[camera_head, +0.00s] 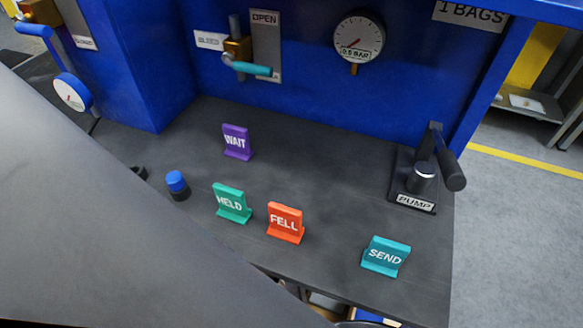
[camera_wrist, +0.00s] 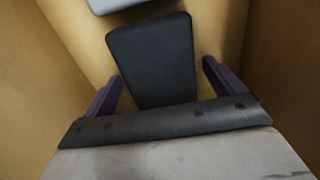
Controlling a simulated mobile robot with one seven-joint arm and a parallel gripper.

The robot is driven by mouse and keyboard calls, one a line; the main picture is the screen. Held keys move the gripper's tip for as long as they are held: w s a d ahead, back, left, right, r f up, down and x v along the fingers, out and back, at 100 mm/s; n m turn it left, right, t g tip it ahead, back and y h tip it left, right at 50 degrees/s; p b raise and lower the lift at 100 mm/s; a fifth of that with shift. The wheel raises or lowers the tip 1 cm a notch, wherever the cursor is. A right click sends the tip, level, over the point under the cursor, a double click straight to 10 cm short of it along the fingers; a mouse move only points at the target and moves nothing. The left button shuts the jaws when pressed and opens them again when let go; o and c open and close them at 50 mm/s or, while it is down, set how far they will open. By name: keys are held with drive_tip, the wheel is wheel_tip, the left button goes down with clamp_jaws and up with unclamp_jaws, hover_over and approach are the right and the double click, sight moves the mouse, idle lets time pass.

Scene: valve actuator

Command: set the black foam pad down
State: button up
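The black foam pad (camera_wrist: 152,62) shows in the wrist view as a dark tapered slab in front of my gripper's palm. My gripper (camera_wrist: 163,70) has its two purple fingers spread, one on each side of the pad. A strip of tan surface shows between the pad and each finger, so neither finger appears to touch it. The pad's near end is hidden behind the dark edge of the palm. Whether the pad rests on a surface is not clear. In the head view neither the pad nor my gripper is seen; my grey arm covers the lower left.
Tan walls surround the pad in the wrist view, with a grey object (camera_wrist: 118,5) beyond it.

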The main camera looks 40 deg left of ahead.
wheel_tip(320, 180, up, 12)
drive_tip(key=shift+r+p, duration=0.15)
drive_tip(key=shift+p, duration=0.25)
